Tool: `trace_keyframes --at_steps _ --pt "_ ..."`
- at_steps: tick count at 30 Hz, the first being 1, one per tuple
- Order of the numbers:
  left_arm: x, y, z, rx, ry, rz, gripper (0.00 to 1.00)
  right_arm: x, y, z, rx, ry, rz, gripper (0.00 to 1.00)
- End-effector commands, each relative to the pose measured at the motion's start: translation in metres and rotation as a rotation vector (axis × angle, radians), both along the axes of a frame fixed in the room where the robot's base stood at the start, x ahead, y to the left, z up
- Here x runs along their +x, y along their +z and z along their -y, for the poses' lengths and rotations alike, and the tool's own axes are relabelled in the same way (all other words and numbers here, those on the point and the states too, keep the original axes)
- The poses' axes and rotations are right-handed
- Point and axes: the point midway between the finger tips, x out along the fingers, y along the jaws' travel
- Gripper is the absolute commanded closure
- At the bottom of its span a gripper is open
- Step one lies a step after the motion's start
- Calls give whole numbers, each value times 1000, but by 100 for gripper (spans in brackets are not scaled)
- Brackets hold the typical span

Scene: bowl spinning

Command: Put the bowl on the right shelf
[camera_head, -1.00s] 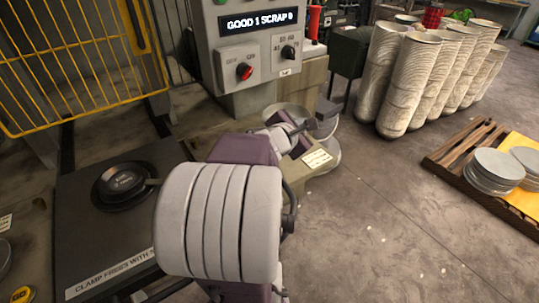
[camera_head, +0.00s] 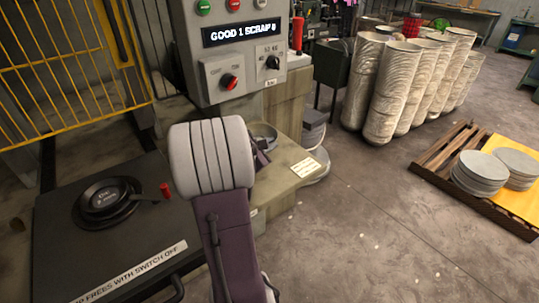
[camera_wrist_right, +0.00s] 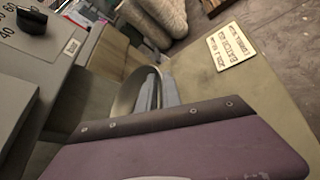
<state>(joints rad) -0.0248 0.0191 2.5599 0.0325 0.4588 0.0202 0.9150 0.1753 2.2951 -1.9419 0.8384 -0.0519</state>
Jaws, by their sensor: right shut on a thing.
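The bowl (camera_head: 266,132) is a pale metal bowl, mostly hidden behind my right arm in the head view. In the right wrist view its rim (camera_wrist_right: 128,93) shows at the far side of my grey fingers. My right gripper (camera_wrist_right: 160,93) is shut on the bowl's rim. The right shelf (camera_head: 285,178) is a beige ledge right of the control panel, with a printed label at its front corner. The shelf (camera_wrist_right: 215,90) lies under and beside the gripper in the wrist view. Whether the bowl touches the shelf cannot be told. My left gripper is not in view.
The control panel (camera_head: 210,80) stands close behind my right arm. Tall bowl stacks (camera_head: 390,90) and a pallet (camera_head: 440,155) stand right; open floor lies between.

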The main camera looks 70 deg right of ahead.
Motion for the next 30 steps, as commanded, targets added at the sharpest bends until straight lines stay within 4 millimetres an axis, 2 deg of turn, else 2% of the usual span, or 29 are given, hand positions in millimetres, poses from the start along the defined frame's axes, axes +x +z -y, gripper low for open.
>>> trace_keyframes --at_steps 4,7,18,21,30 --pt "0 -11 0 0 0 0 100 -1 -27 0 3 0 -5 100" --pt "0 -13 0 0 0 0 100 -1 -39 0 3 0 -3 100" --pt "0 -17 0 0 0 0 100 -1 -43 0 0 0 -1 100" --pt "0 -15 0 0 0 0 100 -1 -42 0 1 1 -1 69" --pt "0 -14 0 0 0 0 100 -1 -41 0 1 1 -1 69"
